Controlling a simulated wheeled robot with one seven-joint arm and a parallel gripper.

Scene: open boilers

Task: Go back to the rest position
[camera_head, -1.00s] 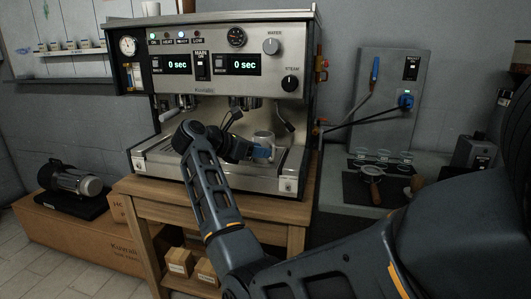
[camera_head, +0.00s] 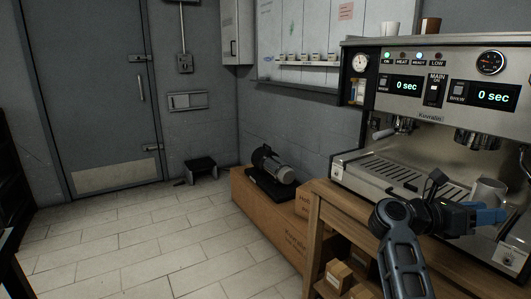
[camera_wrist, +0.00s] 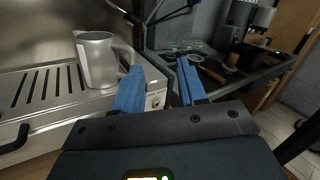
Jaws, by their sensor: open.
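My gripper (camera_head: 482,216) is at the front right of the espresso machine (camera_head: 440,120) in the head view, with my arm reaching up from the bottom edge. In the wrist view my gripper (camera_wrist: 157,78) shows two blue fingers spread apart with nothing between them. A grey metal cup with a handle (camera_wrist: 97,60) stands upright on the slotted drip tray (camera_wrist: 40,90), left of the fingers and apart from them. The cup also shows in the head view (camera_head: 487,190), partly behind my gripper.
A wooden stand (camera_head: 345,208) holds the machine, with small boxes (camera_head: 338,274) below. A motor pump (camera_head: 272,165) sits on a long carton (camera_head: 262,220). Tiled floor (camera_head: 150,235) is clear toward the grey door (camera_head: 95,100). A side counter (camera_wrist: 225,72) holds tools.

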